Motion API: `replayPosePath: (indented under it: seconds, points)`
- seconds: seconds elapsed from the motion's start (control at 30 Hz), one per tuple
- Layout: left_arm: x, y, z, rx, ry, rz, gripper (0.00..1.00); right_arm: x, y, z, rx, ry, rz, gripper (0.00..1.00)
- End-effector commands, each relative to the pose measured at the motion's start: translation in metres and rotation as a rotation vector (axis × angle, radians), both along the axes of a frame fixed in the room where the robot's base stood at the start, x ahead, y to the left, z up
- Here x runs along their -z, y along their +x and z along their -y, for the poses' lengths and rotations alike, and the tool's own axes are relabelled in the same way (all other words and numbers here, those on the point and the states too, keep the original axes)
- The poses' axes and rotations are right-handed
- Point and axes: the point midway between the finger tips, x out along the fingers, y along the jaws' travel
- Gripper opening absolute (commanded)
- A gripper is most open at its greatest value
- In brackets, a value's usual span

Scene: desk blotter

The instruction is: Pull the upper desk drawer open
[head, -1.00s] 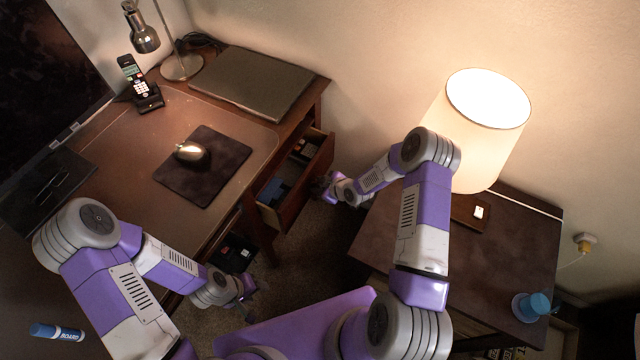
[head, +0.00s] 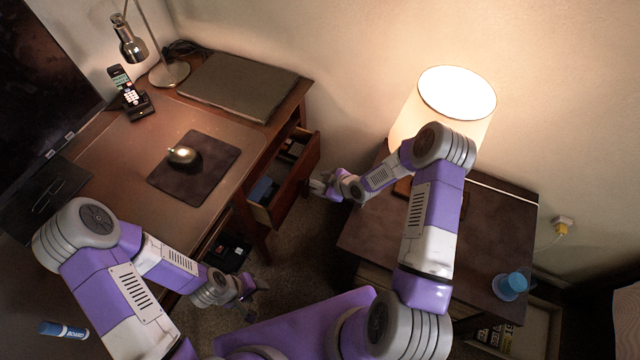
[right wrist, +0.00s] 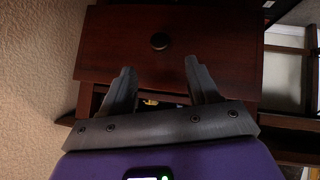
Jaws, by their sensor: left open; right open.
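The upper desk drawer (head: 296,192) stands pulled out from the right side of the desk, with a blue item and dark items inside. Its reddish-brown front fills the right wrist view (right wrist: 215,50), with a dark round knob (right wrist: 159,41) on it. My right gripper (head: 317,187) is just outside the drawer front. In the right wrist view its two fingers (right wrist: 158,66) are spread and empty, with the knob beyond their tips. My left gripper (head: 252,289) is open and empty, low in front of the desk, away from the drawer.
A mouse (head: 183,155) on a dark pad (head: 218,160), a phone (head: 130,97) and a closed laptop-like slab (head: 238,85) are on the desk.

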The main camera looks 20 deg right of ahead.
Motion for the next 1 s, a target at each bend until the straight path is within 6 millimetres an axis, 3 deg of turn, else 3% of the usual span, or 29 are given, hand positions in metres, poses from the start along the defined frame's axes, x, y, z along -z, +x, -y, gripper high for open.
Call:
replayPosePath:
  seconds: [0.2,0.67,0.77,1.0]
  points:
    - [-0.011,0.0,0.0,0.0,0.0,0.0,0.53,-0.019,-0.003,0.001,-0.016,0.001,0.002,0.61]
    - [-0.01,0.0,0.0,0.0,0.0,0.0,0.53,-0.019,-0.003,0.001,0.003,0.021,-0.01,0.61]
    - [-0.008,0.0,0.0,0.0,0.0,0.0,0.53,-0.017,-0.002,0.0,0.082,0.091,-0.053,0.61]
    - [0.002,0.0,0.0,0.0,0.0,0.0,0.53,-0.01,0.003,-0.002,0.476,0.447,-0.269,0.61]
